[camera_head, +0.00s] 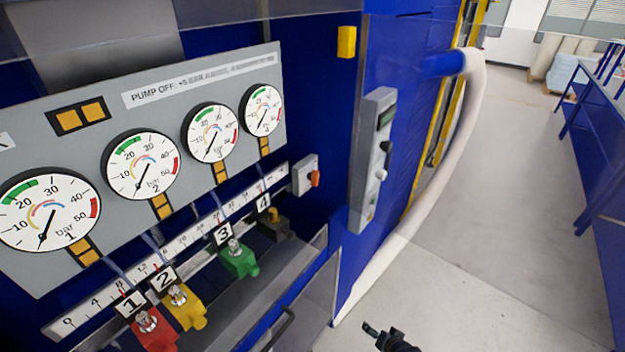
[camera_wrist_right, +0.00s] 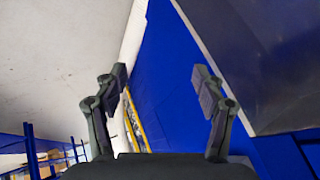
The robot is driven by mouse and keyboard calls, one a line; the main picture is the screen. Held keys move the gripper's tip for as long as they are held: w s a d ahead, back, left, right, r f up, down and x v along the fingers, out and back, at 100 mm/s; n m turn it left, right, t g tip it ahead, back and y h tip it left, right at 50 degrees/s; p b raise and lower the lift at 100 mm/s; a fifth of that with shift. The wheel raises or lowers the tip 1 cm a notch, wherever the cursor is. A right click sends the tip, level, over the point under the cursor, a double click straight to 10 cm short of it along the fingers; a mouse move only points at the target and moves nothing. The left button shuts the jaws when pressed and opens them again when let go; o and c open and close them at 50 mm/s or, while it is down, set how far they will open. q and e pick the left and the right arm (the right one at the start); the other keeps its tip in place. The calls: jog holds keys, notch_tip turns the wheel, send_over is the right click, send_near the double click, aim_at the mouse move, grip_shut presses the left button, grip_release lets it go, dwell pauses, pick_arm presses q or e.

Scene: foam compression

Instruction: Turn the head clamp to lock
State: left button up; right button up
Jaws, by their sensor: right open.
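Several coloured heads sit along a ruler rail (camera_head: 112,294) in the head view: red (camera_head: 155,331), yellow (camera_head: 187,309), green (camera_head: 239,260) and black (camera_head: 275,226). The red, yellow and green ones have metal knobs on top. A small grey box (camera_head: 304,175) with an orange-red lever (camera_head: 315,179) sits at the rail's right end. I cannot tell for sure which part is the head clamp. My right gripper (camera_head: 390,338) is at the bottom edge, well right of the rail; in the right wrist view (camera_wrist_right: 160,85) it is open and empty. My left gripper is out of view.
A gauge panel (camera_head: 90,155) stands above the rail. A grey control box (camera_head: 372,160) is on the blue machine wall (camera_head: 350,260). A pale hose (camera_head: 450,165) runs down beside it. The floor (camera_head: 490,250) right of the machine is clear up to a blue bench (camera_head: 600,150).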

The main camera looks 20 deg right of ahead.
jog(key=w+a+r+m+t+p, duration=0.1)
jog(key=w+r+m+t, duration=0.2)
jog(key=w+r, duration=0.85)
jog(key=m+t+y+p, duration=0.2)
jog(key=m+t+y, duration=0.3)
jog(key=t, duration=0.1)
send_near(317, 181)
jog(key=x, duration=0.8)
jog(key=shift+w+a+r, duration=0.15)
jog(key=shift+w+r, duration=0.05)
jog(key=shift+w, duration=0.05)
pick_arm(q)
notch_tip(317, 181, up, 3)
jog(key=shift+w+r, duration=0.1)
pick_arm(e)
jog(key=c, duration=1.1)
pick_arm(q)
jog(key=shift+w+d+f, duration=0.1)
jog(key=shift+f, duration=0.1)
pick_arm(e)
jog(key=shift+f, duration=0.1)
jog(key=shift+c, duration=0.3)
